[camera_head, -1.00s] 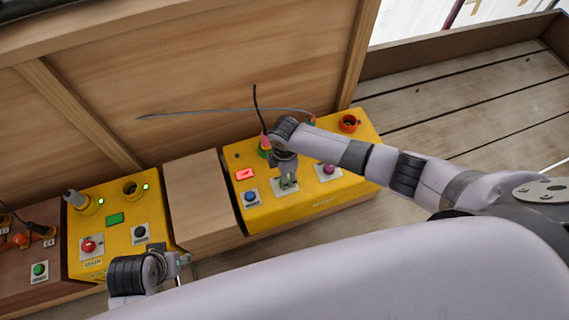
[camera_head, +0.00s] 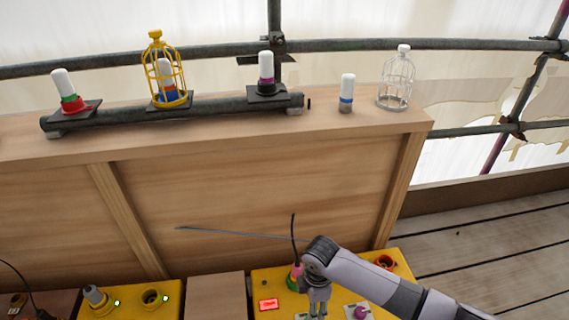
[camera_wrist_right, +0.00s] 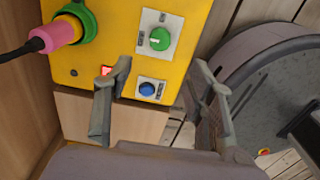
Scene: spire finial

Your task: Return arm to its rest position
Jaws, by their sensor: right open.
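My right arm (camera_head: 375,283) comes in from the lower right in the head view. My right gripper (camera_head: 318,306) points down over the right yellow control box (camera_head: 377,301), close to its buttons. In the right wrist view the gripper (camera_wrist_right: 163,70) is open with nothing between its fingers. A green button (camera_wrist_right: 160,38) and a blue button (camera_wrist_right: 147,89) on the yellow box show beyond the fingers. A pink and green plug (camera_wrist_right: 60,32) with a black cable sits at the upper left there. My left gripper is out of view.
A wooden wall (camera_head: 250,200) rises behind the boxes. Its ledge carries white-topped pieces (camera_head: 266,70), a yellow cage (camera_head: 167,75) and a white cage (camera_head: 396,80). A second yellow box (camera_head: 130,302) and a wooden block (camera_head: 215,295) stand left. Plank floor lies right.

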